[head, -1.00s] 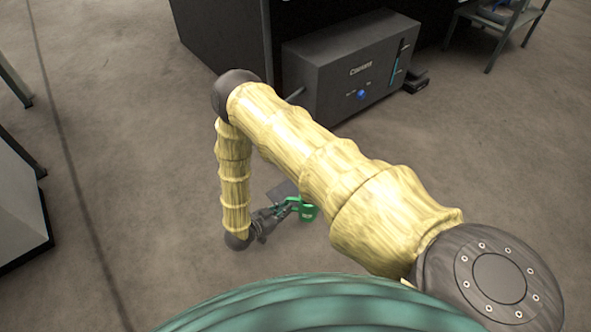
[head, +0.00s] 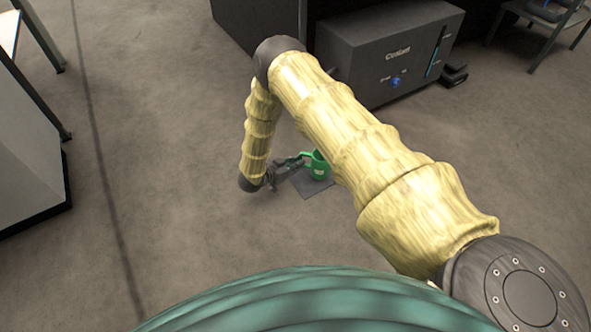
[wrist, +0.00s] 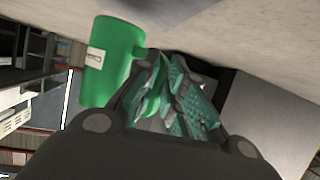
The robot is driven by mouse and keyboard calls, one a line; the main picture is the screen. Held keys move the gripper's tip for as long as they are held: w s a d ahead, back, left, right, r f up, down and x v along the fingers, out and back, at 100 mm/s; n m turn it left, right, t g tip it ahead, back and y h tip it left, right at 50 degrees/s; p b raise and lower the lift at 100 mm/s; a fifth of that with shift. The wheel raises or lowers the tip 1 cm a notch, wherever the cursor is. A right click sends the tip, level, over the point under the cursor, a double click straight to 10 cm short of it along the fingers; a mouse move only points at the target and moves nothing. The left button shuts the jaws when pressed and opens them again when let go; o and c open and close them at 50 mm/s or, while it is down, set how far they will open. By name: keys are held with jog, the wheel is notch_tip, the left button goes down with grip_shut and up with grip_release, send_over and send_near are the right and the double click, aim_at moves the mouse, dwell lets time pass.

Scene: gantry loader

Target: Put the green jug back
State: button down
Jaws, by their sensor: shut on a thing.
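The green jug (head: 319,168) is in the lower middle of the head view, beside my forearm. My gripper (head: 298,161) is shut on its handle, at the jug's left side. The jug appears over a dark square mat (head: 316,187) on the floor; I cannot tell whether its base touches it. In the wrist view the jug (wrist: 108,65) shows a small white label and looks tilted in the turned picture. There my gripper's fingers (wrist: 172,98) close around the handle and partly hide it.
A dark grey coolant box (head: 385,62) stands behind the jug, with a small black item (head: 454,75) at its right. A pale cabinet (head: 28,150) stands at the left. A table (head: 560,20) is at the far right. The floor between is clear.

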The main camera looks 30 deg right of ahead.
jog(key=shift+w+d+f+b, duration=0.1)
jog(key=shift+w+d+b, duration=0.15)
jog(key=shift+w, duration=0.4)
jog(key=shift+w+f+b, duration=0.15)
jog(key=shift+f+b, duration=0.2)
jog(key=shift+b, duration=0.05)
jog(key=shift+f+b, duration=0.95)
jog(key=shift+f, duration=0.4)
jog(key=shift+f, duration=0.1)
jog(key=c, duration=1.5)
grip_release()
